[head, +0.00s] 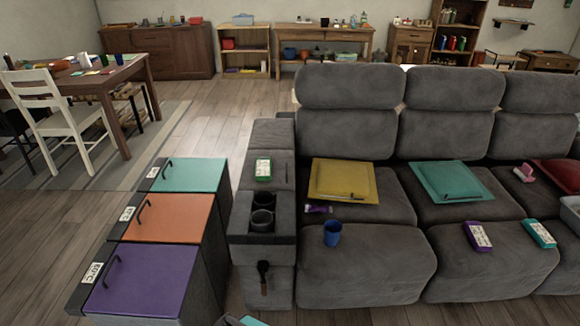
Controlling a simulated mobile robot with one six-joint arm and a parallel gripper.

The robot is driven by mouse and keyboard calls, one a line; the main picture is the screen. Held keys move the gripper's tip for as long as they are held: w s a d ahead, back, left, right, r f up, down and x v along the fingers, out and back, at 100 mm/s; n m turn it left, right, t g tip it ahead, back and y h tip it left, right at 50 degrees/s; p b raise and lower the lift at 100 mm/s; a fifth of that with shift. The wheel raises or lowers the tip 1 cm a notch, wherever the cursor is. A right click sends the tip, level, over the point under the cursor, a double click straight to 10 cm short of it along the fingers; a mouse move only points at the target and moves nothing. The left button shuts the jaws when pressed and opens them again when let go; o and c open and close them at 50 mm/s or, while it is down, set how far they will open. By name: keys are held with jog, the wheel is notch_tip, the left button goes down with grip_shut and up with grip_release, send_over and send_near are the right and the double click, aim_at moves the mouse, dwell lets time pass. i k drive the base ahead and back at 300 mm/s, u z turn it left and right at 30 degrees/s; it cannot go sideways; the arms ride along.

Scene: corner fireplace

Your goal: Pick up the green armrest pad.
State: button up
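A small green pad (263,168) with a white printed face lies flat on the grey sofa's left armrest (270,136), behind the two cup holders. It looks like the green armrest pad, and nothing covers it.
Cup holders (262,211) and a dark lever are on the armrest's front part. The seats hold a yellow cushion (343,180), a teal cushion (453,181), a blue cup (332,233), a purple pad (478,236) and a teal pad (540,234). Three lidded bins (140,281) stand left of the sofa.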

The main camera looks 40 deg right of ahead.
aim_at(263, 166)
jog(key=z, duration=0.95)
jog(key=k, duration=1)
jog(key=i, duration=0.75)
